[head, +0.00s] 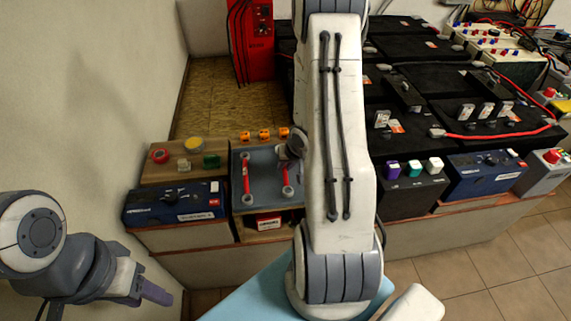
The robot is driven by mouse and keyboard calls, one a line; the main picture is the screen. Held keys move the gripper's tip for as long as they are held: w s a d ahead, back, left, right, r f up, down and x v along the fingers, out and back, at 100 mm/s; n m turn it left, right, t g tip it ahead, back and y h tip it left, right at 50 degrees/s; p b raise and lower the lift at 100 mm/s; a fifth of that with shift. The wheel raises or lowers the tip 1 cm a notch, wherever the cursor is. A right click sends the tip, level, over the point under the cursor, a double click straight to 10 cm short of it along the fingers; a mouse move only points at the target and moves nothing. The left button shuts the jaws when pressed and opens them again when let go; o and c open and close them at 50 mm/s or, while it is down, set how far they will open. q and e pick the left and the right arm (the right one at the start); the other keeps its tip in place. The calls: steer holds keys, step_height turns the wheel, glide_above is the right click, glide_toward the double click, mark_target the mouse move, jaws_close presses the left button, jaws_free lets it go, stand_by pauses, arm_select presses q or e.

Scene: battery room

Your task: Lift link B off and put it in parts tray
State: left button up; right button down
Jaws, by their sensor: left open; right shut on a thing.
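A grey-blue tray (265,183) sits on the wooden bench in the head view. Two red bar links with ring ends show at it. The left red link (246,180) lies in the tray, apart from any gripper. The right red link (286,178) runs down from my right gripper (290,153), which is shut on it over the tray's right side. Its upper end is hidden by the gripper, and I cannot tell whether it touches the tray floor. I can read no letter on either link. My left gripper (155,293) is open and empty at the lower left, away from the bench.
A wooden board with coloured caps (185,160) and a dark blue battery (175,205) stand left of the tray. A red cabinet (251,40) stands behind. Black batteries (425,85) with red cables fill the right. My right arm hides the middle.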

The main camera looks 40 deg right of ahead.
steer(key=shift+s+f, duration=0.1)
steer(key=shift+f, duration=0.45)
stand_by(0.4)
steer(key=shift+c, duration=1.8)
jaws_free()
steer(key=shift+r+p, duration=4.05)
steer(key=shift+p, duration=0.2)
steer(key=shift+a, duration=0.1)
